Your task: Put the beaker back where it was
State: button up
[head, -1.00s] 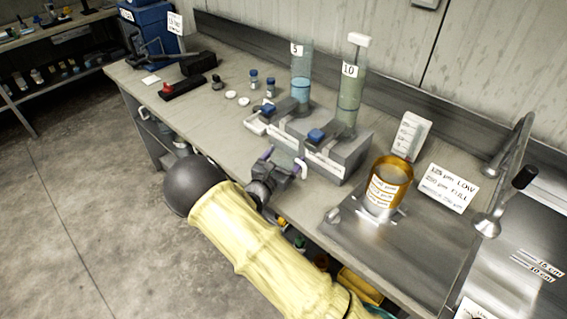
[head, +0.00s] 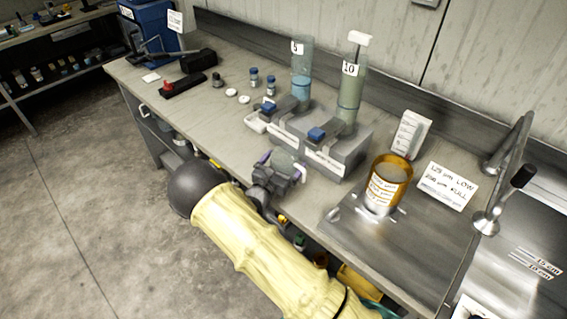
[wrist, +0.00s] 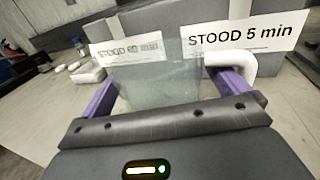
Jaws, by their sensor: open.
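The beaker, a clear glass vessel (wrist: 155,82), shows between my purple fingers in the wrist view, in front of the grey block. In the head view a faint clear shape (head: 284,158) shows at my gripper (head: 281,168), near the front edge of the bench. My gripper is open, with a finger on either side of the glass. I cannot tell whether either finger touches it. The beaker's base is hidden behind the gripper body in the wrist view.
The grey block (head: 335,155) with "STOOD" labels carries two tall cylinders, marked 5 (head: 301,75) and 10 (head: 350,90). An amber container (head: 388,185) stands on a metal plate (head: 365,233) to the right. Small bottles (head: 254,78) and white discs stand left. A tap (head: 500,190) is far right.

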jog(key=shift+s+a, duration=0.2)
jog(key=shift+s, duration=0.05)
jog(key=b+v, duration=0.2)
jog(key=v, duration=0.9)
jog(key=shift+s, duration=0.2)
